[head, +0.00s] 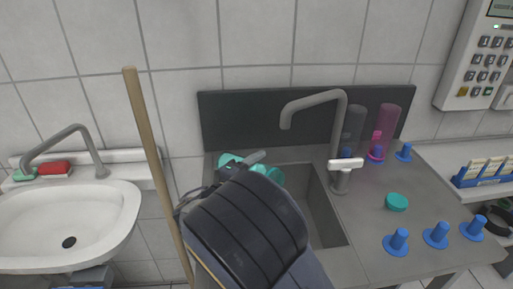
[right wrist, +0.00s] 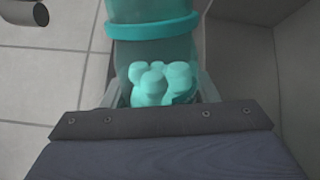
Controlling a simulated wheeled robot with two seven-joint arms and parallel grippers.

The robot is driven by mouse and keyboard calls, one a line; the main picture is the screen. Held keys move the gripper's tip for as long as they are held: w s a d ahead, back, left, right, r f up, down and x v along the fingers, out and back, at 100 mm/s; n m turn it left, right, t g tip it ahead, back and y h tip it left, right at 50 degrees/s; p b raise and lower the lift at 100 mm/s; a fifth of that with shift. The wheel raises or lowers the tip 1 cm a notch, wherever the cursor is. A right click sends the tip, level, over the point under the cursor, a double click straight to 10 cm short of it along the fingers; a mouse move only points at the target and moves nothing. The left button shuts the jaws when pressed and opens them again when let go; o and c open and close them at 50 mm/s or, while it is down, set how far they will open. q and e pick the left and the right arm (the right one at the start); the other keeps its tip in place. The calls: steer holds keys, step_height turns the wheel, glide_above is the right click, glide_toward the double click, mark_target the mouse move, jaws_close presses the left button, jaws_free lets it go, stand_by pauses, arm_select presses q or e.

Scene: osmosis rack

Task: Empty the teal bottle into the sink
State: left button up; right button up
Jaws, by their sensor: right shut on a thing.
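The teal bottle (right wrist: 128,52) is between the fingers of my right gripper (right wrist: 158,90) in the right wrist view. The bottle is see-through, with a thicker teal band around it and pale teal rounded lumps showing near the gripper. In the head view, my right arm hides most of the bottle, and teal parts (head: 276,176) show on both sides of my gripper (head: 240,165). They are at the left part of the grey sink (head: 325,215). I cannot tell the bottle's exact tilt or whether liquid is leaving it. My left gripper is not in view.
A grey tap (head: 340,130) arches over the sink. A teal cap (head: 396,202) and several blue pegs (head: 397,243) stand on the right counter, with a pink cylinder (head: 387,120) behind. A wooden pole (head: 150,150) rises left of my arm. A white washbasin (head: 110,225) is farther left.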

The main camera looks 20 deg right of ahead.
mark_target(280, 172)
steer(key=s+n+p, duration=0.1)
steer(key=s+d+n+p, duration=0.1)
steer(key=n+p, duration=0.1)
steer(key=s+n+p, duration=0.1)
steer(key=n+p, duration=0.1)
steer(key=shift+s+d+f, duration=0.15)
steer(key=shift+d+f, duration=0.2)
steer(key=shift+d, duration=0.05)
steer(key=r+n+p, duration=0.1)
steer(key=n+p, duration=0.2)
steer(key=p, duration=0.1)
steer(key=s+r+n+p, duration=0.1)
steer(key=n+p, duration=0.2)
steer(key=p, duration=0.1)
steer(key=s+d+r+n+p, duration=0.1)
steer(key=n+p, duration=0.2)
steer(key=p, duration=0.1)
steer(key=shift+s+d+r, duration=0.1)
steer(key=shift+r, duration=0.15)
steer(key=shift+s+r+n+p, duration=0.1)
steer(key=shift+s+n+p, duration=0.05)
steer(key=shift+n+p, duration=0.45)
steer(key=shift+d, duration=0.1)
